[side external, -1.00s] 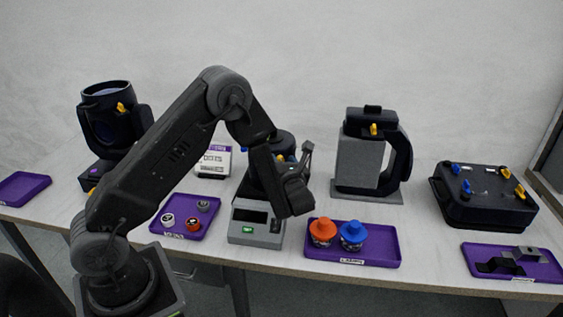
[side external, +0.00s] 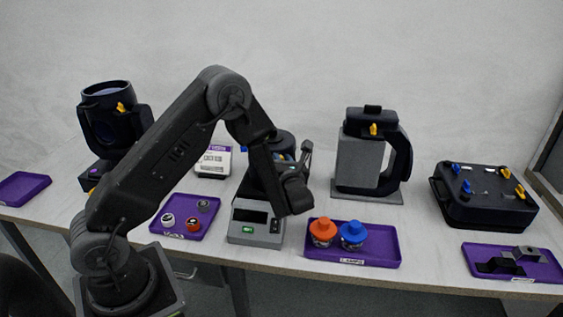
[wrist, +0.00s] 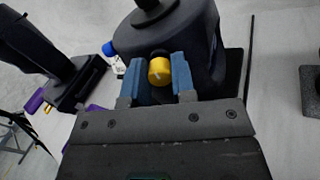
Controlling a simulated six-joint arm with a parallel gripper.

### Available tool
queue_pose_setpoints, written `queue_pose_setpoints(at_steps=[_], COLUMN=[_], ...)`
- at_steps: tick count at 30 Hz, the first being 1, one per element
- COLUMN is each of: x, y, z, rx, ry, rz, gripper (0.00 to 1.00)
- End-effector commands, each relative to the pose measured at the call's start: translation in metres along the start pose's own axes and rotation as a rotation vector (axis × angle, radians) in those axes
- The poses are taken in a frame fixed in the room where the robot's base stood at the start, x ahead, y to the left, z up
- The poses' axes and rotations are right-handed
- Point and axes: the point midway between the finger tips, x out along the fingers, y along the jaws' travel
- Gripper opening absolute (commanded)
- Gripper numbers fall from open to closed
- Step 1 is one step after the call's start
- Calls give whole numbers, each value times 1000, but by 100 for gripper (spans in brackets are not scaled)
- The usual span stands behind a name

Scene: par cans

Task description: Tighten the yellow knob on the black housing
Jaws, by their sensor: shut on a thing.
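The black housing (wrist: 205,40) fills the upper middle of the wrist view, rounded, with a dark post on top. The yellow knob (wrist: 159,70) sticks out of its near side, a white mark on its face. My gripper (wrist: 158,78) has its two blue fingers on either side of this knob and is shut on it. A blue knob (wrist: 109,48) sits on the housing's left side. In the side view the housing (side external: 284,140) stands mid-table, mostly hidden behind my arm, and the knob's contact with the fingers is hidden there.
A grey unit with a display (side external: 255,232) stands in front of the housing. Purple trays lie left (side external: 168,200) and right (side external: 385,258), the right one holding an orange (side external: 321,229) and a blue-topped piece (side external: 353,232). Other black fixtures stand left (side external: 107,125), right (side external: 398,160) and far right (side external: 485,205).

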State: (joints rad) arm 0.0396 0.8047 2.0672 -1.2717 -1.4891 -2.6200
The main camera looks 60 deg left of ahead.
Motion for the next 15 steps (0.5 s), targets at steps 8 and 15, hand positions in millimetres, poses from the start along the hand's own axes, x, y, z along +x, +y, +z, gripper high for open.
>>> queue_pose_setpoints(at_steps=[8,15], x=[0,0], y=[0,0], z=[0,0], rx=[70,241], ry=[0,-1], rz=[1,1], gripper=[0,0])
